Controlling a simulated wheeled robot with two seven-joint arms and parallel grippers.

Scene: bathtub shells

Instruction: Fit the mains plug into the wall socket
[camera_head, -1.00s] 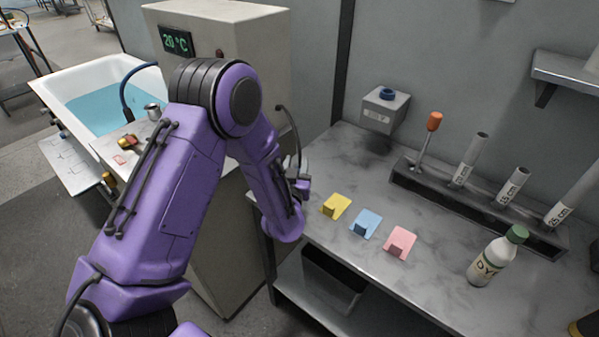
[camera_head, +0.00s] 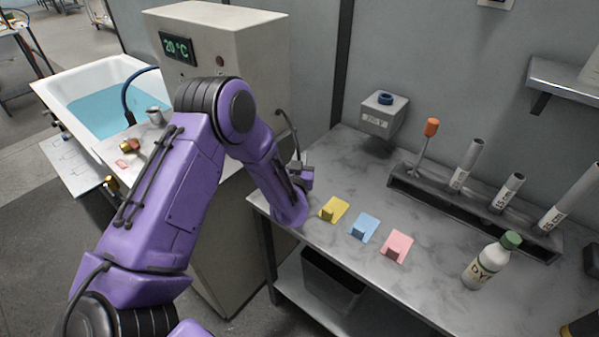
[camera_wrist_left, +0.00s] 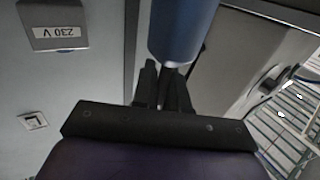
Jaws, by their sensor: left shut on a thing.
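My left gripper (camera_head: 303,177) is over the bench's left corner, to the left of and nearer than the wall socket. In the left wrist view its dark fingers (camera_wrist_left: 163,90) are shut on a blue cylindrical body, the mains plug (camera_wrist_left: 183,32), which extends past the top edge. In the head view I cannot make out the plug beside the purple arm. The wall socket is a grey box (camera_head: 382,117) labelled 230 V with a blue round inlet on top; it also shows upside down in the left wrist view (camera_wrist_left: 55,12), apart from the plug. My right gripper is not in view.
On the bench (camera_head: 350,165) lie yellow (camera_head: 335,208), blue (camera_head: 364,227) and pink (camera_head: 396,245) tabs. A dye bottle (camera_head: 490,261) stands to the right, and a rack (camera_head: 440,205) of tubes behind. The tall cabinet (camera_head: 270,60) is left of the gripper.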

